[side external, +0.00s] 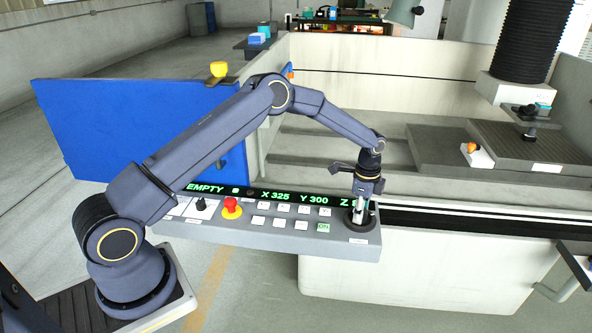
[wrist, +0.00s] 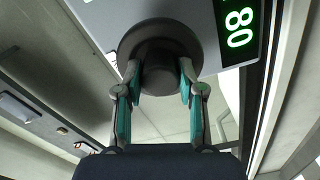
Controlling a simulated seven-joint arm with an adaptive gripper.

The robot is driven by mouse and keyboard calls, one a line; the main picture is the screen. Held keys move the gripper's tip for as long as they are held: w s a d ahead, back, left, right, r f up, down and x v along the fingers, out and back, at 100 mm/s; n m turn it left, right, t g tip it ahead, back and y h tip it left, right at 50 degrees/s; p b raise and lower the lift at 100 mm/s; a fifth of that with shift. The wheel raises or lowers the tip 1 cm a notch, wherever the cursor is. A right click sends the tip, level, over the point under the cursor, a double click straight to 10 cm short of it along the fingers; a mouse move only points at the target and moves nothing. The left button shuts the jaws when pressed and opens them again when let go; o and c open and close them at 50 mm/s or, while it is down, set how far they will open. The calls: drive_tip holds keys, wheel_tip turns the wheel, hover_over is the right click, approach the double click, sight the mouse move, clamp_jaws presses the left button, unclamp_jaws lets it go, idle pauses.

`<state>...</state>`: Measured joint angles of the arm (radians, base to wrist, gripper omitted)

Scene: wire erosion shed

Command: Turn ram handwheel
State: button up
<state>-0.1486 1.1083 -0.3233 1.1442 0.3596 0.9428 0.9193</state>
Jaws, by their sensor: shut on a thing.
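The ram handwheel (wrist: 159,41) is a dark round wheel with a hub at the right end of the control panel (side external: 290,242). In the side external view the handwheel (side external: 350,225) is partly hidden by my gripper (side external: 360,212), which points down onto it. In the wrist view my gripper (wrist: 159,84) has its two fingers on either side of the dark hub, shut on it. The wheel's disc lies beyond the fingertips, close to the panel. The wheel's turn angle cannot be told.
The panel has a red stop button (side external: 231,206), a black knob (side external: 201,204), several white keys and a green display (side external: 270,194). The blue door (side external: 150,125) stands behind my arm. The open machine tank (side external: 340,120) lies beyond the panel.

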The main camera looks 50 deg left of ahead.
drive_tip(key=o, duration=1.1)
drive_tip(key=shift+o, duration=0.2)
drive_tip(key=shift+r, duration=0.1)
wheel_tip(320, 180, up, 12)
